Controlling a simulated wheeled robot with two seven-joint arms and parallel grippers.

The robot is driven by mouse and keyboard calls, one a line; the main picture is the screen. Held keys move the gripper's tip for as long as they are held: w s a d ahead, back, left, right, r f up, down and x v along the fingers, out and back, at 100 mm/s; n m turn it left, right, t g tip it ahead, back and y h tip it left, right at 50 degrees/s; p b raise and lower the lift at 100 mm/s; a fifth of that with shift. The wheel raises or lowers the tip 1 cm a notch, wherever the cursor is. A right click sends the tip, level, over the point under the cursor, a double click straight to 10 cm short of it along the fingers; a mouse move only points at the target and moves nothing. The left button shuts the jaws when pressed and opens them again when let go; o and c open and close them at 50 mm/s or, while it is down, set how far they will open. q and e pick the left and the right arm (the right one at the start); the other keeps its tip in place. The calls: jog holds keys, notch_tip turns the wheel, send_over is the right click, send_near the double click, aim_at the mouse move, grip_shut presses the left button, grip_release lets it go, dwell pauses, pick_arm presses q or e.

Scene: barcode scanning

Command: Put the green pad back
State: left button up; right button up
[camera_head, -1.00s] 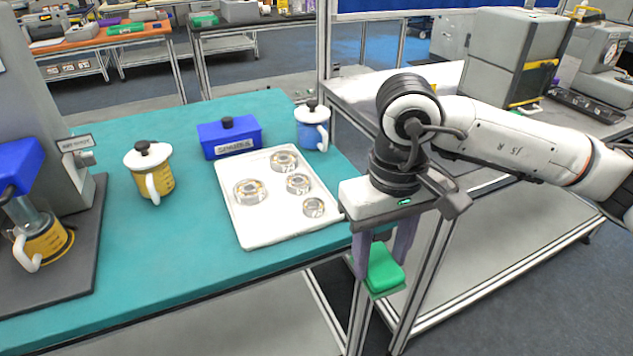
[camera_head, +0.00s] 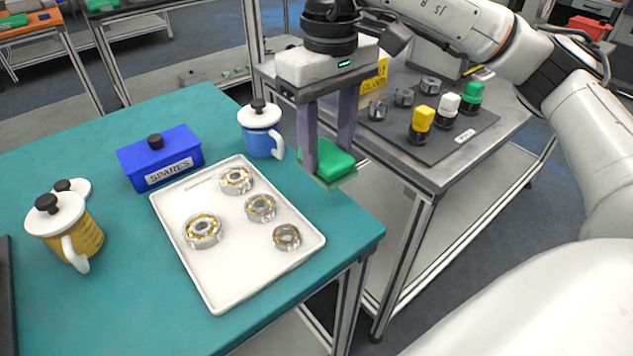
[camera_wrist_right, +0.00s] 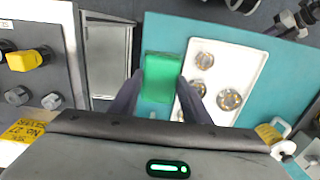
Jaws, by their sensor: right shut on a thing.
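My right gripper (camera_head: 328,165) is shut on the green pad (camera_head: 330,160), a small green block on a thin base. It holds the pad in the air by the right edge of the teal table, right of the white tray. In the right wrist view the pad (camera_wrist_right: 160,77) sits between the two dark fingers, in front of the tray edge. On the grey side table a dark mat (camera_head: 455,146) carries a yellow-capped (camera_head: 421,124), a white-capped (camera_head: 447,106) and a green-capped piece (camera_head: 470,97). My left gripper is not in view.
The white tray (camera_head: 225,285) holds several bearings. A blue SPARES box (camera_head: 155,152), a blue jug (camera_head: 260,135) and a yellow jug (camera_head: 82,238) stand around it. Small grey metal pieces (camera_head: 404,96) and a yellow sign (camera_head: 374,78) are on the side table. A gap separates the tables.

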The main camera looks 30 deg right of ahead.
aim_at(331, 156)
jog(key=f, duration=0.3)
jog(key=shift+s, duration=0.35)
jog(key=shift+w+f, duration=0.1)
jog(key=shift+f, duration=2.4)
jog(key=o, duration=1)
jog(key=shift+r, duration=0.2)
notch_tip(331, 156, up, 12)
jog(key=shift+r, duration=0.1)
